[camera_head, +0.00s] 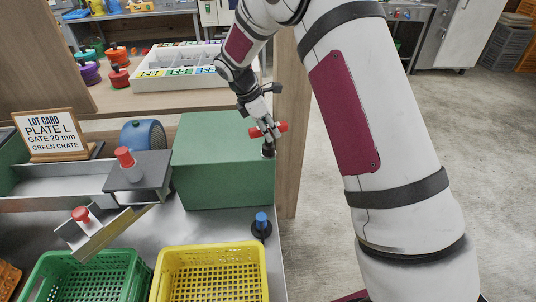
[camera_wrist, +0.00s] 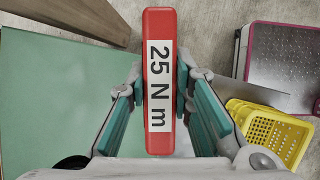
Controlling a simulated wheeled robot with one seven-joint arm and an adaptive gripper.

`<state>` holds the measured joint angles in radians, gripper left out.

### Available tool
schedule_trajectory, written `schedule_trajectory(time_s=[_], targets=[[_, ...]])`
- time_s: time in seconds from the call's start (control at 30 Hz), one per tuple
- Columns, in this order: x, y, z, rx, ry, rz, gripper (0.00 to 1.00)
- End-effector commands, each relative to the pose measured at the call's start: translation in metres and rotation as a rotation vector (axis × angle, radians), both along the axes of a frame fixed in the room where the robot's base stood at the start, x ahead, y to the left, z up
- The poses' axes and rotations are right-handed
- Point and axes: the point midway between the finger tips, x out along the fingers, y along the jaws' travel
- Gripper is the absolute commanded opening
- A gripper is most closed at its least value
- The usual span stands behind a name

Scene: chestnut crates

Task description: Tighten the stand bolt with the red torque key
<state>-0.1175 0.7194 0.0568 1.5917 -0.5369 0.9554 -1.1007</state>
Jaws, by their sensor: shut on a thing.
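The red torque key (camera_head: 282,127) is a red crossbar, labelled "25 N m" in the wrist view (camera_wrist: 159,80). My gripper (camera_head: 263,124) is shut on its middle, with the teal finger pads on both sides of the bar in the wrist view. The key is at the right end of the green box (camera_head: 215,165). A dark round piece (camera_head: 268,152) shows directly below the bar, at the box's top right edge. I cannot tell whether this is the key's socket or the stand bolt, nor whether the key is seated on it.
Red-topped knobs stand on a grey block (camera_head: 139,180) and a tilted metal bracket (camera_head: 95,235). A wooden upright (camera_head: 290,140) is close behind my gripper.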

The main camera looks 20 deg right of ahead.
Motion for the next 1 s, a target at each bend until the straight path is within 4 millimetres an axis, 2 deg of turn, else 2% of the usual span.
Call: schedule_trajectory(time_s=[0.23,0.6,0.83,1.0], targets=[[0.0004,-0.0004,-0.0004,-0.001,-0.001,-0.139,0.00],[-0.0001,-0.0003,0.0006,-0.001,-0.001,-0.159,0.00],[0.0011,0.0000,-0.0009,0.000,-0.003,-0.296,0.00],[-0.0007,-0.0001,0.0019,0.000,-0.001,-0.295,0.00]])
